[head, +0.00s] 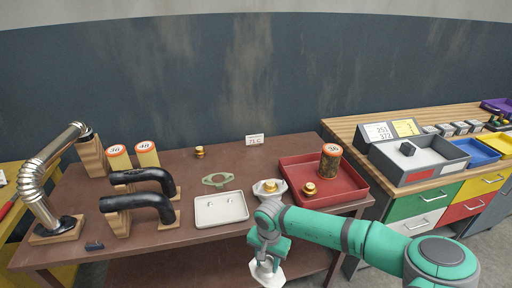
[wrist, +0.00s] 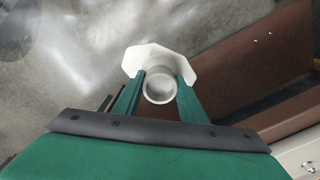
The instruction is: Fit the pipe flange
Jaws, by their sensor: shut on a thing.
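A pale pipe flange (wrist: 161,62), an angular plate with a round hollow stub, is between the two green fingers of my gripper (wrist: 160,88) in the wrist view. The fingers are shut on the stub from both sides. In the head view my gripper (head: 266,260) hangs in front of the brown table's front edge, with the white flange (head: 268,274) below it, clear of the table. A flat green gasket-like plate (head: 217,180) lies on the table. A light plate with a yellow centre (head: 268,186) lies behind my arm, partly hidden.
A white tray (head: 221,208) sits near the table's front. A red tray (head: 340,192) at right holds a canister (head: 330,160) and a brass part (head: 309,189). Black pipes (head: 140,202) and a metal hose (head: 38,185) stand left. A drawer bench (head: 440,190) is at right.

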